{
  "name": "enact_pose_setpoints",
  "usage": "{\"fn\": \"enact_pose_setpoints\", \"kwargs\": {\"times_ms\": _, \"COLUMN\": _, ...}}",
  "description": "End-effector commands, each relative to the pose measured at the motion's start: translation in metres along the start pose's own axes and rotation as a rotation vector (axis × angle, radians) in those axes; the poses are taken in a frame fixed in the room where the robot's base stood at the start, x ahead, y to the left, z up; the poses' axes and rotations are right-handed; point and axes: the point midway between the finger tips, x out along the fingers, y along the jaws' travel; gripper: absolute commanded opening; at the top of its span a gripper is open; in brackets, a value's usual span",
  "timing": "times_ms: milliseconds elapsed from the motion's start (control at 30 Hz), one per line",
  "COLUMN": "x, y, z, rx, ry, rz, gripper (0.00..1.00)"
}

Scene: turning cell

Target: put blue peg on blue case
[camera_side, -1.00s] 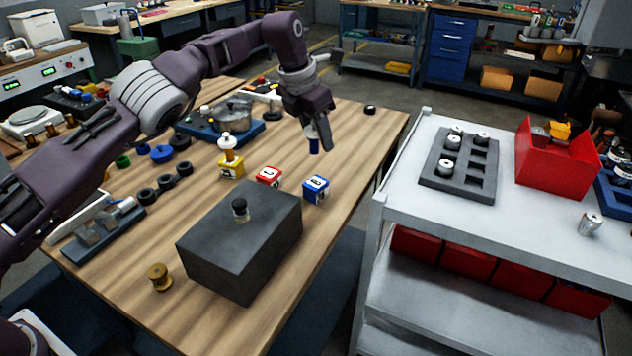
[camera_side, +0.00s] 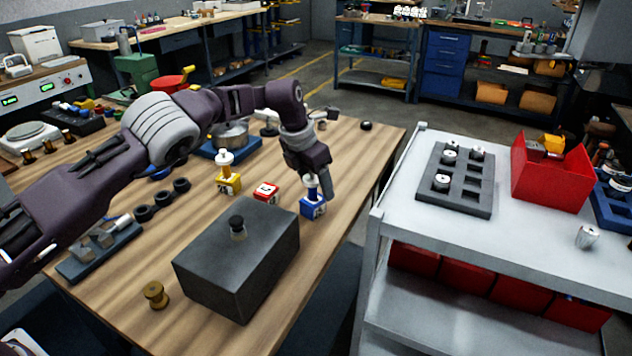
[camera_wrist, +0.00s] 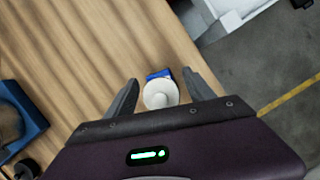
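The blue case (camera_side: 312,209) stands on the wooden table, right of the red case. The blue peg (camera_side: 312,194), with a white head and blue lower part, stands upright on it. My gripper (camera_side: 316,184) is low over the case, with its fingers on either side of the peg. In the wrist view, the peg's round white head (camera_wrist: 160,94) sits between the two fingertips, with a narrow gap showing on each side; my gripper (camera_wrist: 160,84) looks open. A bit of blue (camera_wrist: 159,74) shows behind the head. The peg's lower end is hidden.
A red case (camera_side: 265,191) and a yellow case (camera_side: 229,184) with a white-headed peg (camera_side: 225,158) stand to the left. A large dark grey block (camera_side: 235,262) is in front. A white cart (camera_side: 400,212) stands right of the table.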

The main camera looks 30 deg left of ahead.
Motion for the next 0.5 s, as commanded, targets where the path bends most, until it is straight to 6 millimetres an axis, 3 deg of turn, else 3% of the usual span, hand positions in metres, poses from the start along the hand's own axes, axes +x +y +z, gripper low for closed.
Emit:
{"fn": "enact_pose_setpoints", "kwargs": {"times_ms": 267, "x": -0.002, "y": 0.000, "z": 0.001, "rx": 0.000, "ry": -0.001, "rz": 0.000, "gripper": 0.62}}
{"fn": "enact_pose_setpoints", "kwargs": {"times_ms": 367, "x": -0.016, "y": 0.000, "z": 0.002, "rx": -0.001, "ry": -0.003, "rz": 0.001, "gripper": 0.62}}
{"fn": "enact_pose_setpoints", "kwargs": {"times_ms": 500, "x": -0.055, "y": 0.000, "z": 0.002, "rx": -0.001, "ry": -0.005, "rz": 0.000, "gripper": 0.62}}
